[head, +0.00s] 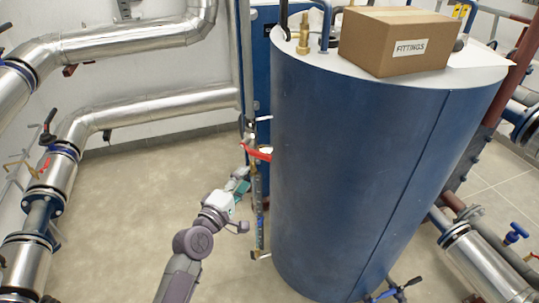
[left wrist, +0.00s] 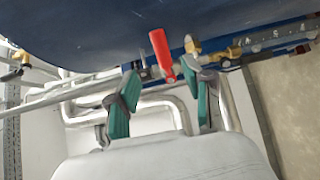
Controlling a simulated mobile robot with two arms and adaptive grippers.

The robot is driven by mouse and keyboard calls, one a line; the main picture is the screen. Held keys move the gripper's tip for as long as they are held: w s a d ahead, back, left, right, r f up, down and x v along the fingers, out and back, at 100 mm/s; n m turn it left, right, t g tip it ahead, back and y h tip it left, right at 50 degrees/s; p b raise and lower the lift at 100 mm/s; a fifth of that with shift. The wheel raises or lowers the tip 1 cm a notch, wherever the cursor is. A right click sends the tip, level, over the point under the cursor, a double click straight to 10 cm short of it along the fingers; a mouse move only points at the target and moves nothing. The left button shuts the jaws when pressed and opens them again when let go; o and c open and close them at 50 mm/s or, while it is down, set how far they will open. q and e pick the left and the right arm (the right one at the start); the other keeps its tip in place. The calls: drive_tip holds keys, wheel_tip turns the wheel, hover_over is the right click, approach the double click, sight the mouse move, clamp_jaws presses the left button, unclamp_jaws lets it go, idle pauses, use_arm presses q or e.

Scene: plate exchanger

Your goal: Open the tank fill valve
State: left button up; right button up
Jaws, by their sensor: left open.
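The tank (head: 350,170) is a large blue upright cylinder in the head view. A red valve lever (head: 257,152) sticks out on its left side, near a narrow upright gauge with brass fittings. My left gripper (head: 241,179) has teal finger pads and is just below and left of the lever in the head view. It is open and empty (left wrist: 164,78); whether it touches the lever cannot be told. My right gripper is not in view.
A cardboard box marked FITTINGS (head: 395,40) and a brass fitting (head: 304,35) stand on the tank top. Silver pipes (head: 150,105) run along the left wall. A blue-handled valve (head: 515,233) is at the right. The floor (head: 130,190) left of the tank is clear.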

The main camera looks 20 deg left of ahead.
sight(261, 158)
use_arm(q)
drive_tip(key=w, duration=0.3)
drive_tip(key=w+d, duration=0.1)
drive_tip(key=w, duration=0.3)
drive_tip(key=w+d, duration=0.1)
drive_tip(key=w, duration=0.3)
drive_tip(key=shift+w+d+f, duration=0.1)
drive_tip(key=shift+w, duration=0.15)
drive_tip(key=shift+c, duration=0.3)
clamp_jaws()
